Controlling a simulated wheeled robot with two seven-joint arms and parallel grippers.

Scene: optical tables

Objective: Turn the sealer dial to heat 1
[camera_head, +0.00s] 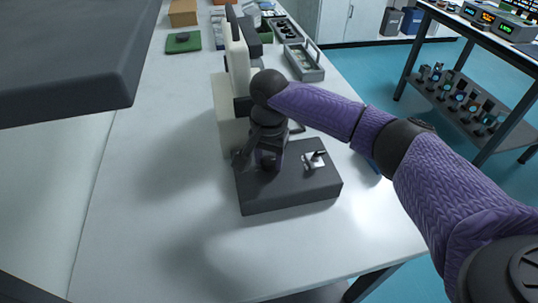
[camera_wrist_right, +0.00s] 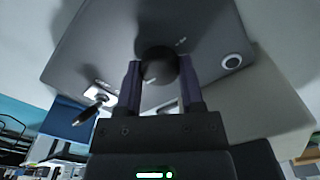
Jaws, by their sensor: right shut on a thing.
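The sealer is a dark grey box (camera_head: 288,192) on the white bench, with a cream-coloured upright part (camera_head: 238,62) behind it. Its face (camera_wrist_right: 100,45) also fills much of the right wrist view. My right gripper (camera_head: 269,163) points down at the left part of the box's top. In the wrist view my right gripper (camera_wrist_right: 160,72) has its two fingers on either side of a round dark dial (camera_wrist_right: 158,62) and is shut on it. The dial's pointer and most of its markings are hidden or too blurred to read. My left gripper is not in view.
A metal toggle lever on a light plate (camera_head: 314,159) sits right of the gripper on the box; a white-ringed round part (camera_wrist_right: 232,61) is on its other side. A grey tray (camera_head: 304,70) and a green mat (camera_head: 183,43) lie farther back. The bench's left is clear.

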